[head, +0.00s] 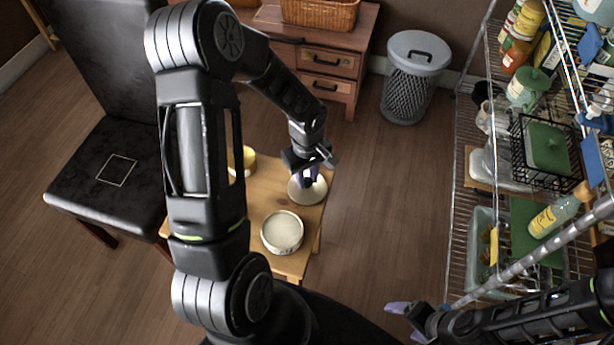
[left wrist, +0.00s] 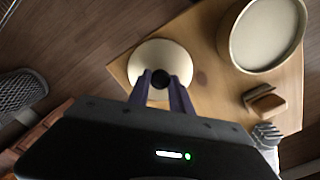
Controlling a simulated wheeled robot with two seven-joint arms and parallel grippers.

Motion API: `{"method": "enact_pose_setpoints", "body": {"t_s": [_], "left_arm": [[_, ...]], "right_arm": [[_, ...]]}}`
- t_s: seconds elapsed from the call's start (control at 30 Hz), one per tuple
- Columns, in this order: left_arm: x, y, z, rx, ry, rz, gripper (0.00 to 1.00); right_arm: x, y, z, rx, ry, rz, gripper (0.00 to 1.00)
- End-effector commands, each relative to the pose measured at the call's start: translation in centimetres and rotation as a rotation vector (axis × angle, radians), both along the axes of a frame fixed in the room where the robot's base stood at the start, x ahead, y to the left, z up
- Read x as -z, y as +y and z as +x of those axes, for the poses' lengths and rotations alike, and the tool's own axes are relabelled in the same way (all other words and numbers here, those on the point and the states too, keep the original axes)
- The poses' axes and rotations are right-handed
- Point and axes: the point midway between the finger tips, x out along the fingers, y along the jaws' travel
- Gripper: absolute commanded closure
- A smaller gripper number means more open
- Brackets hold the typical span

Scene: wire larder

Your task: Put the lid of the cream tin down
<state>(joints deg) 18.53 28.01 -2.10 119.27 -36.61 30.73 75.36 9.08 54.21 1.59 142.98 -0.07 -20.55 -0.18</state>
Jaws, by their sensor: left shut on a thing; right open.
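The cream lid (head: 298,194) is a pale disc at the right side of the small wooden table (head: 262,204). In the left wrist view the lid (left wrist: 150,62) has a dark knob (left wrist: 160,79) between my finger tips. My left gripper (head: 308,176) is shut on that knob from above. I cannot tell whether the lid touches the tabletop. The open cream tin (head: 282,232) stands on the table nearer to me, apart from the lid; it also shows in the left wrist view (left wrist: 264,32). My right gripper (head: 403,318) is open and empty, low at the right.
A small wooden piece (left wrist: 265,102) shows in the left wrist view. A black chair (head: 120,165) is left, a grey bin (head: 408,85) behind, and a loaded wire rack (head: 462,190) right.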

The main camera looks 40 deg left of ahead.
Motion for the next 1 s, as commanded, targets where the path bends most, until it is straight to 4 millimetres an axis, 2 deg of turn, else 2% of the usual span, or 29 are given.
{"method": "enact_pose_setpoints", "body": {"t_s": [0.03, 0.3, 0.67, 0.77, 1.0], "left_arm": [[0.1, 0.0, 0.0, 0.000, 0.000, 0.000, 0.73], [0.1, 0.0, 0.0, 0.000, 0.000, 0.000, 0.53], [-0.5, 0.0, 0.0, 0.000, 0.000, 0.000, 0.53], [-1.5, 0.0, 0.1, 0.000, -0.002, 0.001, 0.53], [-6.2, 0.0, 0.1, 0.000, -0.004, 0.001, 0.53]], "right_arm": [[0.2, 0.0, 0.0, 0.000, 0.000, 0.000, 0.20], [0.1, 0.0, 0.0, 0.000, 0.000, 0.000, 0.20], [-0.5, 0.0, 0.0, 0.000, 0.000, 0.000, 0.20], [-0.4, 0.0, 0.0, 0.000, 0.000, 0.000, 0.20], [-0.8, 0.0, 0.0, 0.000, 0.000, 0.000, 0.20]]}}
